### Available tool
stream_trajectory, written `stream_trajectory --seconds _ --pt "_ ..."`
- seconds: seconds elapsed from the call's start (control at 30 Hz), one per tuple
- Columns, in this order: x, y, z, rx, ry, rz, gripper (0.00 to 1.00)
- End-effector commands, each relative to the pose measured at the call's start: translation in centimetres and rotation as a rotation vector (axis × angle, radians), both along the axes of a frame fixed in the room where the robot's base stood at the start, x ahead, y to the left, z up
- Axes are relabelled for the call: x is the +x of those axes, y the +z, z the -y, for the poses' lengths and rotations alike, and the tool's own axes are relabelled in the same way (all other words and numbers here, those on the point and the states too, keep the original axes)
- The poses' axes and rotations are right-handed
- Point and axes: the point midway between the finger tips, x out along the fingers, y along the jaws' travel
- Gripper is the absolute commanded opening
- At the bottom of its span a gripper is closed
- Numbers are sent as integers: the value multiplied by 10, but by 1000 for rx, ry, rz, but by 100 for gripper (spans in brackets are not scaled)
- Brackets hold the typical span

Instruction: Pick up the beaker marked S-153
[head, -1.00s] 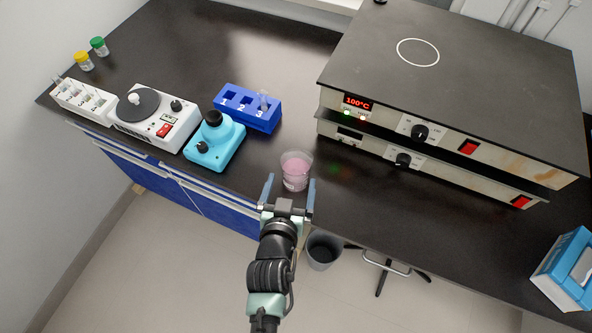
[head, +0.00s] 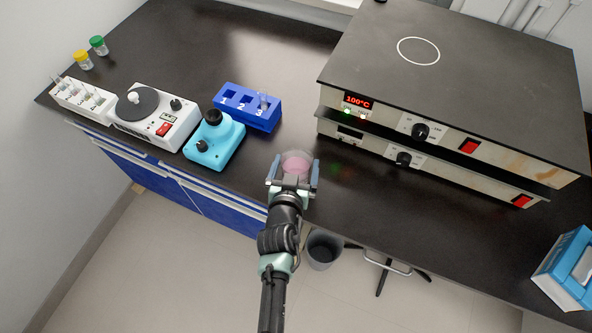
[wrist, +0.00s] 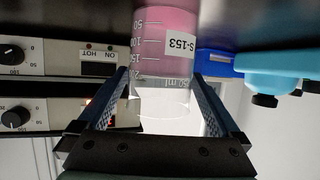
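The beaker (head: 297,160), clear with pink liquid, stands on the black bench near its front edge. In the wrist view the beaker (wrist: 158,55) appears upside down, with a white label reading S-153 and volume marks. My gripper (head: 295,168) is at the beaker, with one finger on each side of it. The fingers are spread wide, about as wide as before. In the wrist view the fingertips look very close to the glass; whether either one touches it cannot be told. My gripper's palm hides the beaker's near lower part in the head view.
A blue numbered rack (head: 262,118) and a turquoise device (head: 214,140) stand left of the beaker. A white stirrer (head: 150,120) is farther left. A large hot plate unit (head: 440,150) reading 100°C stands to the right. The bench in front of it is clear.

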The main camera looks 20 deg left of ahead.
Motion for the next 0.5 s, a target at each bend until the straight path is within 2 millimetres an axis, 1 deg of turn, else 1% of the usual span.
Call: stream_trajectory --seconds 0.03,0.07,0.2,0.47,0.5 --pt "0 0 0 0 0 0 91" --pt "0 0 0 0 0 0 86" --pt "0 0 0 0 0 0 60" --pt "0 0 0 -1 0 0 14" --pt "0 0 0 -1 0 0 6"
